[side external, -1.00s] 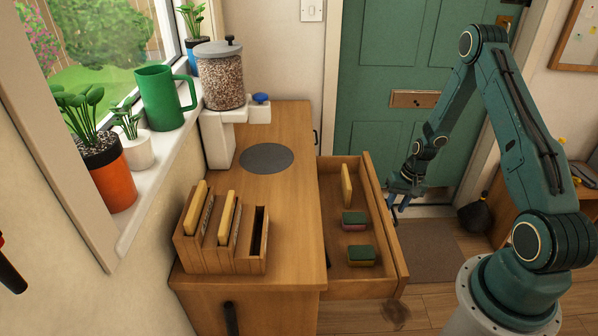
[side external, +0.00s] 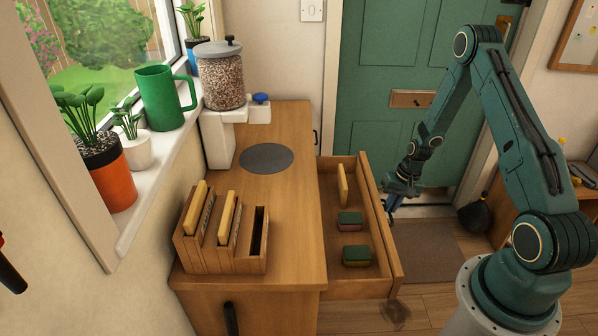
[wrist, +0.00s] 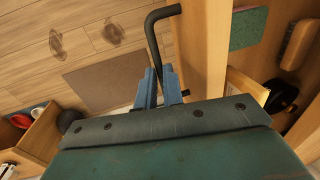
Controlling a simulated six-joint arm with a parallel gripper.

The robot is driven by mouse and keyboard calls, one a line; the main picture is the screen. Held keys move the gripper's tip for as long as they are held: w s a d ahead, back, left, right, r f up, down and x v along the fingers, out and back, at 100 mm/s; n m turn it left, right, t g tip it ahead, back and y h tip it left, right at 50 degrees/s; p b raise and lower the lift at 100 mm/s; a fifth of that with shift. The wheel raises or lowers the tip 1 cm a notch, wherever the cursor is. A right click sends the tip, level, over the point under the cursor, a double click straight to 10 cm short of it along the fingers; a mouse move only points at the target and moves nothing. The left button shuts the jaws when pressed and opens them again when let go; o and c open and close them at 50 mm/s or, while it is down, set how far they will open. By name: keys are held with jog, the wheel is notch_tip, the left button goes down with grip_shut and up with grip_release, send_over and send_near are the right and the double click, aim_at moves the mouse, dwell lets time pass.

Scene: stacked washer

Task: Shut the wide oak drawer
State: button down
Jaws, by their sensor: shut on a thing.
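The wide oak drawer (side external: 381,215) stands open from the right side of the oak cabinet (side external: 295,215) in the side view. Its front panel (wrist: 203,50) is close to the gripper in the wrist view. A bent black handle (wrist: 152,35) sticks out from that panel. My gripper (side external: 389,205) is at the outer face of the drawer front, its tips partly hidden there. In the wrist view my gripper's blue fingers (wrist: 159,85) are shut on the handle. The drawer holds an upright yellow piece (side external: 343,185) and two green-topped sponges (side external: 350,219).
A wooden rack (side external: 215,262) with yellow pieces and a grey disc (side external: 266,158) are on the cabinet top. A seed-filled jar (side external: 221,80) stands on a white stand behind. A brown mat (side external: 430,250) lies on the floor outside the drawer. The green door (side external: 400,60) is behind.

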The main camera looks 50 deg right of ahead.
send_over(324, 222)
jog(key=shift+r, duration=0.1)
jog(key=shift+a, duration=0.1)
dwell(0.4)
jog(key=c, duration=1.5)
grip_release()
jog(key=s+d, duration=1.6)
notch_tip(324, 222, up, 14)
jog(key=s+d, duration=0.1)
jog(key=shift+w+a+r+n+h, duration=0.2)
jog(key=shift+a+r+n, duration=0.2)
jog(key=shift+a+r, duration=0.95)
jog(key=shift+w+a+r+n+h, duration=0.15)
jog(key=shift+w+a+r+n, duration=0.2)
jog(key=shift+a+r, duration=1)
jog(key=shift+w+a+r+n+h, duration=0.15)
jog(key=shift+a+r+n, duration=0.4)
jog(key=shift+r, duration=1.55)
